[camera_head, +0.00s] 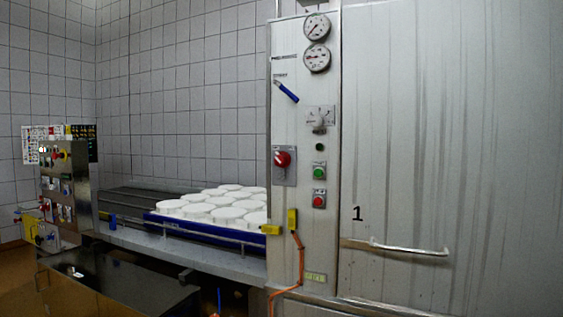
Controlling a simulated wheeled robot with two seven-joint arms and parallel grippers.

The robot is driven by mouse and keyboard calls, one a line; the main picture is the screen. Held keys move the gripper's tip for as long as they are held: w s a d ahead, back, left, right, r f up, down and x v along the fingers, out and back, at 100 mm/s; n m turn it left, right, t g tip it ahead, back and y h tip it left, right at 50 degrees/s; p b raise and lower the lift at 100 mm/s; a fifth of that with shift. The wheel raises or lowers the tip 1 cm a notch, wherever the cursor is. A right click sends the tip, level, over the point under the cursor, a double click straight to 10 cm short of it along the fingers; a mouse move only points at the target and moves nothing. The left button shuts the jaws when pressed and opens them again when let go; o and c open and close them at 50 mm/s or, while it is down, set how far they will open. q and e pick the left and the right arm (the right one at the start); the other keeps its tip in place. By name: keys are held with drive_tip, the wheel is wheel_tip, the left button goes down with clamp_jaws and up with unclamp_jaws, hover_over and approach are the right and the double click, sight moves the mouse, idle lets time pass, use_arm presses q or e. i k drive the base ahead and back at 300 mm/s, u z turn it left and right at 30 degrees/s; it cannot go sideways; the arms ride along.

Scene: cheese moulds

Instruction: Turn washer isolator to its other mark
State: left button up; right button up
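The isolator (283,159) looks to be the red rotary knob on a grey square plate, on the steel control column (304,225) of the washer in the head view. A pale edge shows on the red knob, but its marks are too small to read, so I cannot tell which mark it points at. Nothing touches the knob. Neither of my grippers can be made out in this view.
Above the knob are a blue-handled lever (287,92), a dial selector (319,117) and two gauges (317,58). Green (319,170) and red (319,198) buttons sit to its right. White moulds (227,213) stand on a conveyor to the left. A handled door (450,150) is right.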

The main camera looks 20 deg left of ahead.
sight(283, 160)
drive_tip(key=u, duration=0.9)
drive_tip(key=i, duration=1.15)
drive_tip(key=u, duration=2.55)
drive_tip(key=i, duration=0.2)
drive_tip(key=z, duration=1.05)
